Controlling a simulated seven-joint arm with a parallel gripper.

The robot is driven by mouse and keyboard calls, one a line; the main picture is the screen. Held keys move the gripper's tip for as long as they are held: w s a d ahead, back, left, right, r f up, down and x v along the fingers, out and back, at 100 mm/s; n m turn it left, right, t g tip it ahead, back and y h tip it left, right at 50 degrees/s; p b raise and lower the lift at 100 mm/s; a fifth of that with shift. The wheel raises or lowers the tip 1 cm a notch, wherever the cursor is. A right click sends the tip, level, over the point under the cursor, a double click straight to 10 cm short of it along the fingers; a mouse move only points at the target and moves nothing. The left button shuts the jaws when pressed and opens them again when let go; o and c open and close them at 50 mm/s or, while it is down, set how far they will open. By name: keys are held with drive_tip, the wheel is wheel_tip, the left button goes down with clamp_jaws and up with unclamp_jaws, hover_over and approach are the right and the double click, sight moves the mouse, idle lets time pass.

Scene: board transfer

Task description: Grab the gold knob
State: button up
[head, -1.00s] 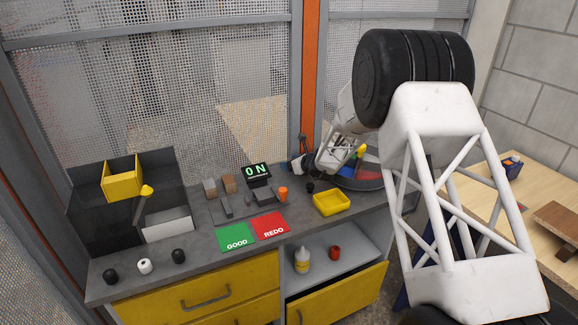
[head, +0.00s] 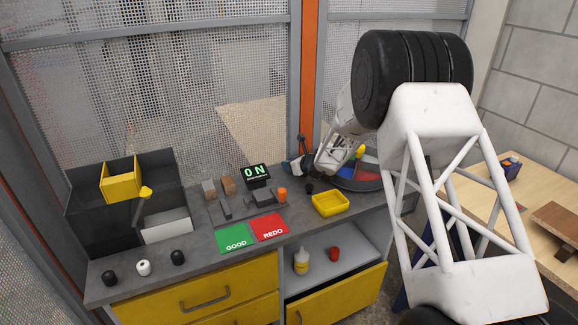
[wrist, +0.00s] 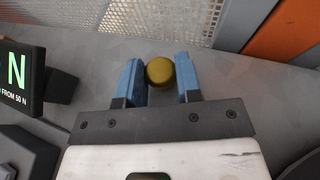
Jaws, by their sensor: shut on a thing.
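The gold knob (wrist: 160,72) shows in the wrist view as a round, dull gold top between my two blue fingertips. My gripper (wrist: 161,76) is shut on it, with one finger against each side. The grey surface lies around it. In the head view my gripper (head: 294,166) is low at the back of the workbench, right of the lit display. The gold knob cannot be made out there.
The display (head: 256,171) stands left of my gripper. A small black knob (head: 309,188), an orange cup (head: 282,195) and a yellow tray (head: 330,204) are in front. A round sectioned tray (head: 370,182) is at right. The mesh wall (head: 250,100) is close behind.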

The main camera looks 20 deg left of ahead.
drive_tip(key=shift+r, duration=0.1)
drive_tip(key=shift+r, duration=0.8)
drive_tip(key=shift+s+r, duration=0.1)
drive_tip(key=shift+r, duration=0.85)
drive_tip(key=s+d, duration=0.2)
drive_tip(key=s, duration=0.2)
drive_tip(key=s+d+r, duration=0.1)
drive_tip(key=s+d, duration=0.2)
drive_tip(key=s, duration=0.2)
drive_tip(key=s+d, duration=0.3)
drive_tip(key=s, duration=0.1)
drive_tip(key=shift+s+r, duration=0.15)
drive_tip(key=shift+s, duration=0.15)
